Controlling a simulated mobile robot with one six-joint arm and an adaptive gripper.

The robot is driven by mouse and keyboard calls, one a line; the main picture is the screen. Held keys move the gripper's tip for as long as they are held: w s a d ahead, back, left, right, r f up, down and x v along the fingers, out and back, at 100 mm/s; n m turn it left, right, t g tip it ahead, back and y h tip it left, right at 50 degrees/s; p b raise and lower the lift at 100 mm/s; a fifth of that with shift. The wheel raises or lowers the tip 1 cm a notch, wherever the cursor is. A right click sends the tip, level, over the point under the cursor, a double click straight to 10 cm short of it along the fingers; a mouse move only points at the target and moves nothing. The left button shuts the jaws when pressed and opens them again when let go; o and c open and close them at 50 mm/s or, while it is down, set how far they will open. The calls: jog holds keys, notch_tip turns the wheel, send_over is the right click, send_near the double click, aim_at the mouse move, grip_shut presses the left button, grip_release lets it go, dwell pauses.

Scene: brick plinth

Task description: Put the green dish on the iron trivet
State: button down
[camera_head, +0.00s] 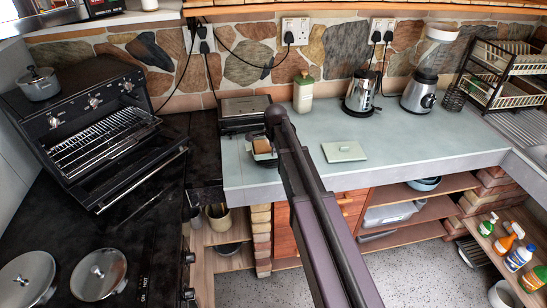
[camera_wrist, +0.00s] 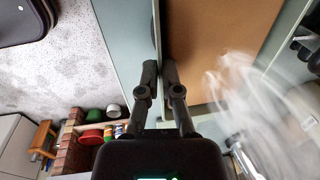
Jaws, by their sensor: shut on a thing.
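My gripper (camera_wrist: 159,68) is shut on the near edge of the green dish, whose brown inside or filling (camera_wrist: 225,45) fills the upper middle of the wrist view. In the head view the dish (camera_head: 264,158) shows only in part, with a brown top, in front of the toaster at the counter's left end. My arm covers part of it and hides my fingertips there. I cannot tell whether the dish touches the counter. A pale green square lid with a knob (camera_head: 344,151) lies on the counter to the right. I cannot make out the iron trivet.
The grey-green counter (camera_head: 420,140) is clear at its middle. A toaster (camera_head: 243,110), green-white jar (camera_head: 303,92), kettle (camera_head: 362,92), blender (camera_head: 419,92) and dish rack (camera_head: 505,70) stand along the back. An open oven (camera_head: 95,125) is at left. A blurred transparent object (camera_wrist: 255,100) shows in the wrist view.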

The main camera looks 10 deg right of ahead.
jog(key=shift+w, duration=0.15)
jog(key=shift+w+a, duration=0.1)
jog(key=shift+w, duration=0.2)
jog(key=shift+w+f+b, duration=0.2)
jog(key=shift+f+b, duration=1.65)
jog(key=shift+f, duration=0.15)
jog(key=c, duration=0.8)
grip_release()
jog(key=shift+r, duration=0.25)
notch_tip(320, 180, up, 12)
jog(key=s+p, duration=0.2)
jog(key=p, duration=1)
jog(key=shift+a+f, duration=0.1)
jog(key=shift+f, duration=0.05)
